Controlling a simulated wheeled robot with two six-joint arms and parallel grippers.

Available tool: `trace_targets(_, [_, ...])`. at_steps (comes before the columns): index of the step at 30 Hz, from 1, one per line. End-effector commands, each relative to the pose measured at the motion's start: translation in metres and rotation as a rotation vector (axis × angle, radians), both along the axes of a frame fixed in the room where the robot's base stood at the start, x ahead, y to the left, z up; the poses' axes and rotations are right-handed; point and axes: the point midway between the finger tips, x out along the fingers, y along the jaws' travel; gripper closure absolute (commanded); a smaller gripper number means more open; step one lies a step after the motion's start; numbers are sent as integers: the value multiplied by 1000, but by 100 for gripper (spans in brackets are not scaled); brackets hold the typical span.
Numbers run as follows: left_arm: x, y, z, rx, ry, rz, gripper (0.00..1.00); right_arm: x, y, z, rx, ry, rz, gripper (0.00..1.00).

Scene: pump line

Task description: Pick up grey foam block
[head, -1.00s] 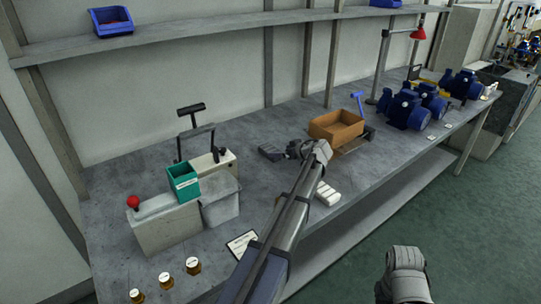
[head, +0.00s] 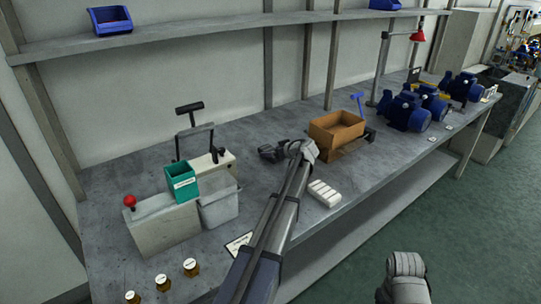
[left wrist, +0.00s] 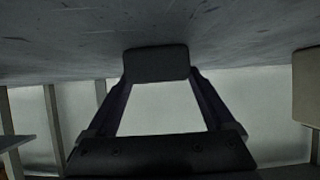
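The grey foam block (left wrist: 157,64) shows dark in the left wrist view, between the tips of my left gripper's two fingers, which touch it from both sides. In the head view my left gripper (head: 274,153) is over the middle of the bench, left of the cardboard box. There the block is small and dark and hard to tell from the fingers. The gripper appears shut on the block. My right gripper's fingers are not in view; only a grey part of my own body shows at the bottom right.
On the bench (head: 120,195) are an open cardboard box (head: 335,145), a white ridged piece (head: 324,193), a teal bin (head: 181,185) on a grey machine, small amber jars (head: 190,267) and blue pumps (head: 408,113). A shelf (head: 200,36) runs above. Bare bench lies behind the gripper.

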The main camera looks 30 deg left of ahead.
Motion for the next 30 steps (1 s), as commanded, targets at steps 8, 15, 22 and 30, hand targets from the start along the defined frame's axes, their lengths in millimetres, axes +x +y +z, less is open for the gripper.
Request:
trace_targets(8, [0,0,0,0,0,0,45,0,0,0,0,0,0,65])
trace_targets(15, [0,0,0,0,0,0,72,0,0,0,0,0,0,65])
trace_targets(22, [0,0,0,0,0,0,83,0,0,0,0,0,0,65])
trace_targets(30, [0,0,7,0,0,0,83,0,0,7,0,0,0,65])
